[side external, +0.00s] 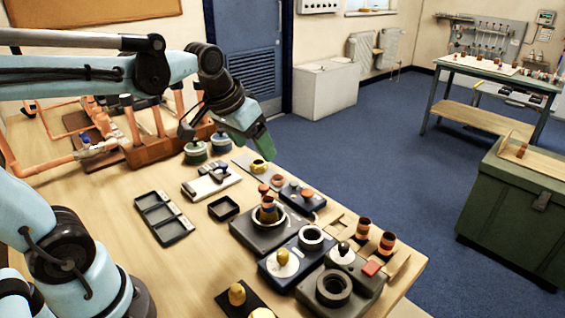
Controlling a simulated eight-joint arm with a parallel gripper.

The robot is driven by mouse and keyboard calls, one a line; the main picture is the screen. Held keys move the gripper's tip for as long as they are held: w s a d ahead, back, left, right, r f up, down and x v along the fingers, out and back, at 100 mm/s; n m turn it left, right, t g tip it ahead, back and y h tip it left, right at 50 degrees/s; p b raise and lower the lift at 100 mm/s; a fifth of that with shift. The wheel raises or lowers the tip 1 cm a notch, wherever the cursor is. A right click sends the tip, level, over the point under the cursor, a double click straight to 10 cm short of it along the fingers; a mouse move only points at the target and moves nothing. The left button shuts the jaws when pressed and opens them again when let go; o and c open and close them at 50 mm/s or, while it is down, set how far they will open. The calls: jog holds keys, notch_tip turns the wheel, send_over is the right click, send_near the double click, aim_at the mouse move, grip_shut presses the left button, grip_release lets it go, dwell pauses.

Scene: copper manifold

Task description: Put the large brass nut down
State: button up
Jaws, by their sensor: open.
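A brass-coloured ring-like piece (259,166), which looks like the large brass nut, sits on a flat grey plate (241,160) toward the back of the bench. I cannot be sure of its identity at this size. My gripper (226,137) is open, with its jaws spread apart above the back of the bench, up and to the left of the brass piece. I see nothing held between the jaws.
The wooden bench (120,225) carries an empty black compartment tray (163,217) and a small black tray (223,208). Fixtures with rings, copper fittings and brass pieces (283,257) crowd its right side. Copper pipework (135,125) stands at the back left.

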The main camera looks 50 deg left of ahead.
jog(key=s+d+f+m+t, duration=0.1)
jog(key=s+d+f+t, duration=0.1)
jog(key=s, duration=0.4)
notch_tip(320, 180, down, 3)
jog(key=shift+s+d+r+h, duration=0.2)
jog(key=shift+d+h, duration=0.1)
jog(key=shift+d, duration=0.55)
